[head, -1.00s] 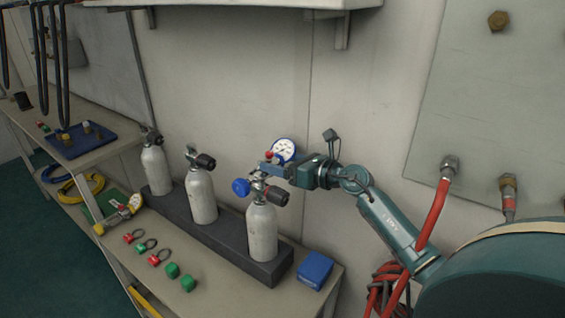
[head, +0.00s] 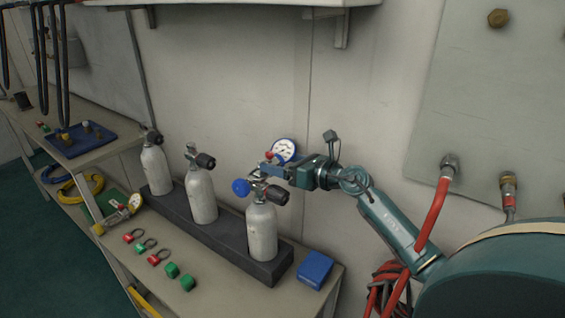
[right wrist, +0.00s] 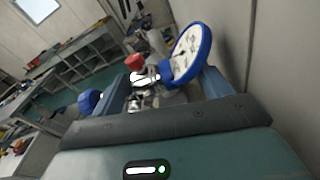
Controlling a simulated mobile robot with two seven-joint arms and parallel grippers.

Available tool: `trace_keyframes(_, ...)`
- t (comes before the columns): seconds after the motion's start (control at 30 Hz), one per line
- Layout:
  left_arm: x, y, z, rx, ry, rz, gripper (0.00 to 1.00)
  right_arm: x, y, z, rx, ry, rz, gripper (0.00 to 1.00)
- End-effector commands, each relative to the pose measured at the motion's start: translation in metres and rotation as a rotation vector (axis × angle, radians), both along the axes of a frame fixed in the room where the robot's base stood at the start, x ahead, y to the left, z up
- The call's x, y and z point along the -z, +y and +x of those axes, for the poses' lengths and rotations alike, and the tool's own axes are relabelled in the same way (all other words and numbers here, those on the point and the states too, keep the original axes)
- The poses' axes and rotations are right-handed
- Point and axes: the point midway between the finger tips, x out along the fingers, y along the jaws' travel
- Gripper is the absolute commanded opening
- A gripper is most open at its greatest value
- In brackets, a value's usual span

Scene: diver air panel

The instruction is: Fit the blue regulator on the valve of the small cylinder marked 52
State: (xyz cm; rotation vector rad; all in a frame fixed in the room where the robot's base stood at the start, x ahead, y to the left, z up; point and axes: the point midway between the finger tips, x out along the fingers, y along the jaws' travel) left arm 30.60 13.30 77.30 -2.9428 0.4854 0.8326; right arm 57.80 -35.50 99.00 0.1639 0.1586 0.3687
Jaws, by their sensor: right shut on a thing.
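Three small grey cylinders stand in a dark rack on the bench. The nearest cylinder (head: 262,232) has a black-knobbed valve (head: 277,195) at its top; I cannot read any number on it. My right gripper (head: 268,170) is shut on the blue regulator, with its white-faced gauge (head: 284,150) and blue knob (head: 241,187), right at this valve. I cannot tell whether the regulator is seated on the valve. The right wrist view shows the blue-rimmed gauge (right wrist: 187,52), a red cap (right wrist: 134,62) and the blue knob (right wrist: 89,101) between and beside the fingers. My left gripper is out of view.
The rack (head: 226,239) holds the middle cylinder (head: 202,196) and far cylinder (head: 155,170). A blue box (head: 315,268) lies right of it. Red and green caps (head: 172,270) and another regulator (head: 122,213) lie in front. The wall is close behind.

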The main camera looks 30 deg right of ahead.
Motion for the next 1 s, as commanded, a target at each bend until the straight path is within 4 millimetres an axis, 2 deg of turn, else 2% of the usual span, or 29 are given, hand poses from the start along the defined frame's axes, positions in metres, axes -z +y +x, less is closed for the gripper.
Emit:
trace_keyframes(0.03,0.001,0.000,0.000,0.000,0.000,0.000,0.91,0.010,0.002,-0.002,-0.006,0.019,-0.009,0.14)
trace_keyframes(1.0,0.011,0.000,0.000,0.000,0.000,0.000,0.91,0.023,0.002,-0.002,-0.007,0.019,-0.011,0.14)
